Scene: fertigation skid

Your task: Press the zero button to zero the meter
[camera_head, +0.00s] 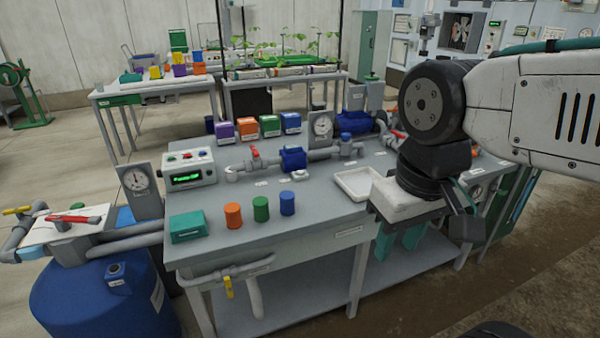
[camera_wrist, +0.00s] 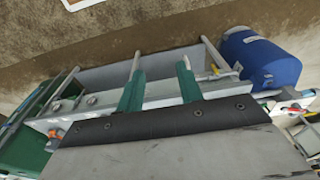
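The meter (camera_head: 203,173) is a white box with a lit green display (camera_head: 186,178), standing at the back left of the grey bench. Small controls, one of them red (camera_head: 187,156), sit on its sloped upper face. Their labels are too small to read, so I cannot tell which is the zero button. My gripper (camera_head: 399,243) hangs off the bench's front right edge, far to the right of the meter. Its two teal fingers point down, apart and empty. They also show apart in the wrist view (camera_wrist: 160,88). The meter is not identifiable in the wrist view.
Orange (camera_head: 233,215), green (camera_head: 261,209) and blue (camera_head: 287,203) cylinders and a teal box (camera_head: 187,226) stand before the meter. A dial gauge (camera_head: 137,180) is left of it. Pipes with a red valve (camera_head: 256,157) run right. A white tray (camera_head: 357,183) lies near my gripper.

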